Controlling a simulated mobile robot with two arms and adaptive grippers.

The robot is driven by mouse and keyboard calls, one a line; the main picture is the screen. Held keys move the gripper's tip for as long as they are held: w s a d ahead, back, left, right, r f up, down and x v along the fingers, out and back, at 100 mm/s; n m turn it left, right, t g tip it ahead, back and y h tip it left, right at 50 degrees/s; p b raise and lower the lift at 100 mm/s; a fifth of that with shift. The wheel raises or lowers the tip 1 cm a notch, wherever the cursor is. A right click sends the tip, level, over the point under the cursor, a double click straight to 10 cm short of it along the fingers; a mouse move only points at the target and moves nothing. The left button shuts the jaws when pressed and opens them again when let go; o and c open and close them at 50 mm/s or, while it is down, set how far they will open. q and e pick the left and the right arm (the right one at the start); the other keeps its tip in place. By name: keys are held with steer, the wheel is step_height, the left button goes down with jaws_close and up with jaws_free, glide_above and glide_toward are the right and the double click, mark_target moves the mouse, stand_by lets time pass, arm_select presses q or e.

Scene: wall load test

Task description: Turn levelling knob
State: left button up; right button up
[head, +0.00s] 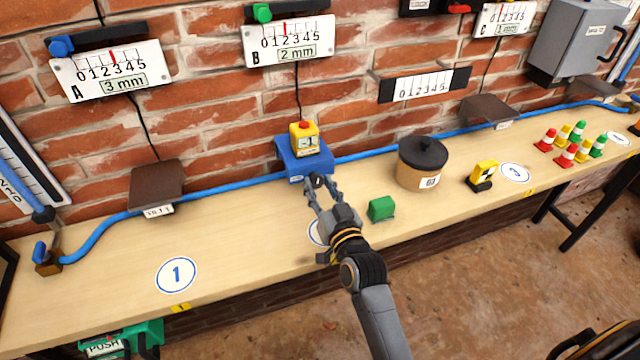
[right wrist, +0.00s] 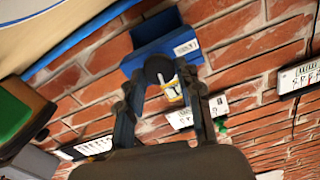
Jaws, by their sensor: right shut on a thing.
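The levelling knob (head: 317,181) is a small dark round knob on the front of a blue stand (head: 290,160). A yellow device (head: 304,141) with a red top button sits on the stand. My right gripper (head: 322,190) reaches over the bench from the front and is shut on the knob, one finger on each side. In the right wrist view, the dark knob (right wrist: 159,68) lies between the fingertips of my right gripper (right wrist: 159,80), below the blue stand (right wrist: 165,45). The knob's marking is too small to read. My left gripper is not in view.
A green block (head: 381,209) stands just right of the gripper, with a lidded round pot (head: 421,165) beyond it. A blue hose (head: 225,186) runs along the back of the bench. The bench (head: 235,235) is clear around the numbered disc (head: 176,275) at left.

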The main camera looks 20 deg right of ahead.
steer(key=shift+m+p, duration=0.85)
steer(key=shift+m, duration=0.95)
steer(key=o, duration=1.1)
steer(key=shift+s, duration=0.25)
steer(key=s, duration=1.1)
steer(key=shift+s+d, duration=0.25)
